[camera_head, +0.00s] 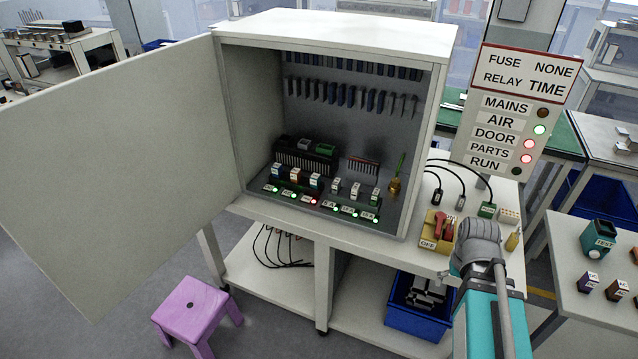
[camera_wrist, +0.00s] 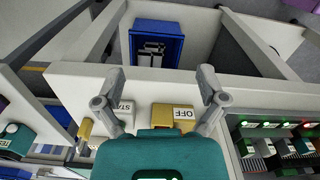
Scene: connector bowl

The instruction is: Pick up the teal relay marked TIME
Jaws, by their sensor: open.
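My gripper (camera_head: 478,238) is above the worktop's front right, beside the yellow OFF switch box (camera_head: 434,236). In the wrist view my gripper (camera_wrist: 161,79) is open, with nothing between its fingers. Inside the open cabinet, several small relay-like blocks with pale labelled tops stand in a row, among them a left one (camera_head: 278,172) and a middle one (camera_head: 297,176). Their markings are too small to read, so I cannot tell which, if any, is the teal TIME relay. On the right table, dark small blocks (camera_head: 590,281) stand near a teal tester marked TEST (camera_head: 600,234).
The cabinet door (camera_head: 130,150) stands wide open at left. A sign (camera_head: 525,75) reads FUSE NONE, RELAY TIME. Cables with plugs (camera_head: 487,210) lie right of the cabinet. A blue bin (camera_head: 410,320) is below, and a purple stool (camera_head: 190,308) stands in front.

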